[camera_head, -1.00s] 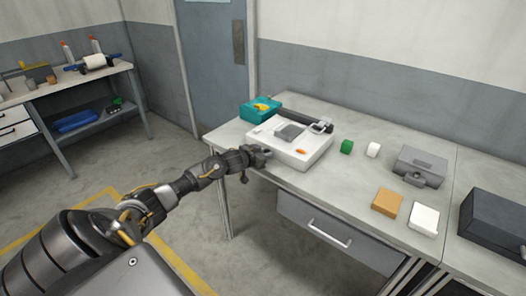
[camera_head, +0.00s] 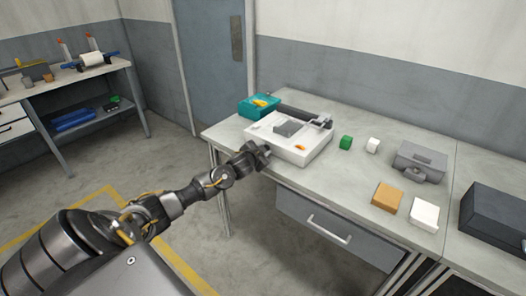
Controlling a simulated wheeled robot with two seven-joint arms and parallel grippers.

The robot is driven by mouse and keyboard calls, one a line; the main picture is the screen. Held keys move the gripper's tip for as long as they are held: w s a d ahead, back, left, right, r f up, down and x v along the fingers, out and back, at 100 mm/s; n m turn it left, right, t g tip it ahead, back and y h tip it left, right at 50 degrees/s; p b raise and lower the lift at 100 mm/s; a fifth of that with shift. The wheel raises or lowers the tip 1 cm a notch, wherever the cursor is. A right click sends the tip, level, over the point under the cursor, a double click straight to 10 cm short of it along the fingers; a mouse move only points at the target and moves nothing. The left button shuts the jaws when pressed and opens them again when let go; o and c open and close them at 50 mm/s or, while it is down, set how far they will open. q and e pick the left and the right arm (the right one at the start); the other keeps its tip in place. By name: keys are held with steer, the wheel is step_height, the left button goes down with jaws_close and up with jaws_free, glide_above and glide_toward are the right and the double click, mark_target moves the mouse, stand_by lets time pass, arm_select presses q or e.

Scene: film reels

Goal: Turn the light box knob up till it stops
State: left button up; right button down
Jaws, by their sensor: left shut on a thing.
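The light box (camera_head: 307,152) is a white box near the table's left front edge, with a dark grey square and a small orange piece on its top. My left gripper (camera_head: 266,153) is at the box's front left side, shut on the knob. The knob itself is hidden by the fingers, so I cannot see how far it is turned. My right gripper is not in view.
A teal bin (camera_head: 258,106) with yellow items stands behind the box. A green block (camera_head: 345,142), a white roll (camera_head: 373,146), a grey case (camera_head: 420,162), an orange block (camera_head: 387,197) and a white block (camera_head: 424,214) lie to the right. A drawer (camera_head: 328,228) is below.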

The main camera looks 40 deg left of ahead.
arm_select(q)
steer(key=o, duration=0.7)
steer(key=v, duration=1)
steer(key=shift+s+r+b, duration=0.2)
steer(key=shift+s+b, duration=0.15)
steer(key=shift+b, duration=0.05)
steer(key=shift+d, duration=0.2)
